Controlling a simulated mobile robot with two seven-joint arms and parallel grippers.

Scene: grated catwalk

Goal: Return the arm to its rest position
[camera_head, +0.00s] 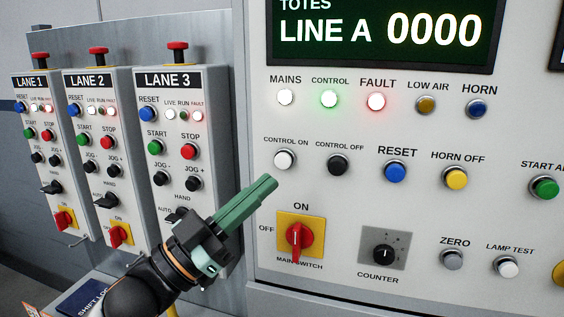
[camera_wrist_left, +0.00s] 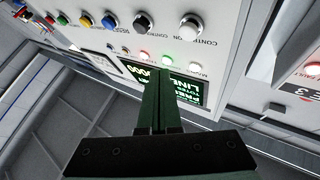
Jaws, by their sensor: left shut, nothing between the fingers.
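My left gripper (camera_head: 262,190) is shut and empty, with its green fingers pressed together. I cannot tell whether the fingertips touch the panel. In the left wrist view the shut fingers (camera_wrist_left: 160,92) point toward the panel, with the white button (camera_wrist_left: 188,27) near them. My left arm (camera_head: 150,289) comes in from the lower left. My right gripper is not in view.
The main panel carries a blue RESET button (camera_head: 396,172) and a COUNTER knob (camera_head: 384,253). A shift log (camera_head: 88,299) lies at lower left.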

